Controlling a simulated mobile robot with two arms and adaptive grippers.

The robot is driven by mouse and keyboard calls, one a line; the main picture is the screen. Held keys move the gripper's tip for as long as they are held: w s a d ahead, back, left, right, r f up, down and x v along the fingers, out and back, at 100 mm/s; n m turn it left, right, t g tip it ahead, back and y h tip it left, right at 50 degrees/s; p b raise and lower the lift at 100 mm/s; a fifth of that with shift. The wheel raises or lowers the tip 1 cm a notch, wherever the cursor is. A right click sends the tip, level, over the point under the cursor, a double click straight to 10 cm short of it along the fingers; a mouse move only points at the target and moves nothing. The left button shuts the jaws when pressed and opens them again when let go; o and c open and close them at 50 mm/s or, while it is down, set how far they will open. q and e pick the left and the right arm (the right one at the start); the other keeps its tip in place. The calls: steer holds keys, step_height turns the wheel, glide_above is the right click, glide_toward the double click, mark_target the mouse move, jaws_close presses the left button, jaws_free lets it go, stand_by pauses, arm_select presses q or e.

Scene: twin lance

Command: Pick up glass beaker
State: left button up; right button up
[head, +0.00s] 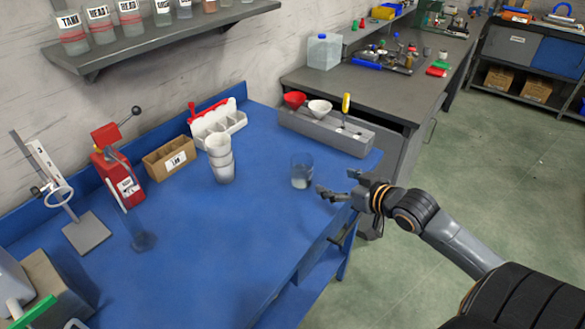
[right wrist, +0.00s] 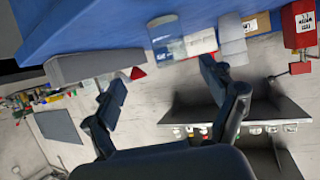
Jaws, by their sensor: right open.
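The clear glass beaker (head: 302,171) stands upright on the blue workbench (head: 250,235), near its right edge. It also shows in the right wrist view (right wrist: 165,40), upside down, at the top between and beyond my fingers. My right gripper (head: 337,183) is open and empty, just right of the beaker, with its fingers pointing towards it. In the right wrist view the gripper (right wrist: 162,80) has its two dark fingers spread apart, and a gap shows between them and the beaker. My left gripper is not in view.
A stack of white cups (head: 221,160) stands left of the beaker. Behind are a grey rack with funnels (head: 325,132), a white caddy (head: 217,122) and a brown box (head: 169,158). The bench front is mostly clear.

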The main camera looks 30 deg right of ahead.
mark_target(310, 170)
steer(key=shift+w+a+r, duration=0.1)
steer(key=shift+w+a, duration=0.1)
steer(key=shift+w, duration=0.35)
steer(key=shift+w+a+r, duration=0.1)
steer(key=shift+w+a, duration=0.05)
steer(key=shift+w, duration=0.35)
steer(key=shift+w+f, duration=0.1)
steer(key=shift+w, duration=0.25)
steer(key=x, duration=0.5)
steer(key=shift+a+f, duration=0.1)
steer(key=shift+w+a+f, duration=0.1)
steer(key=shift+w+f, duration=0.1)
steer(key=shift+w, duration=0.35)
steer(key=x, duration=0.3)
steer(key=p+x, duration=0.1)
steer(key=shift+w+a+f, duration=0.1)
steer(key=shift+w+a, duration=0.2)
steer(key=shift+w, duration=0.05)
steer(key=c, duration=1.4)
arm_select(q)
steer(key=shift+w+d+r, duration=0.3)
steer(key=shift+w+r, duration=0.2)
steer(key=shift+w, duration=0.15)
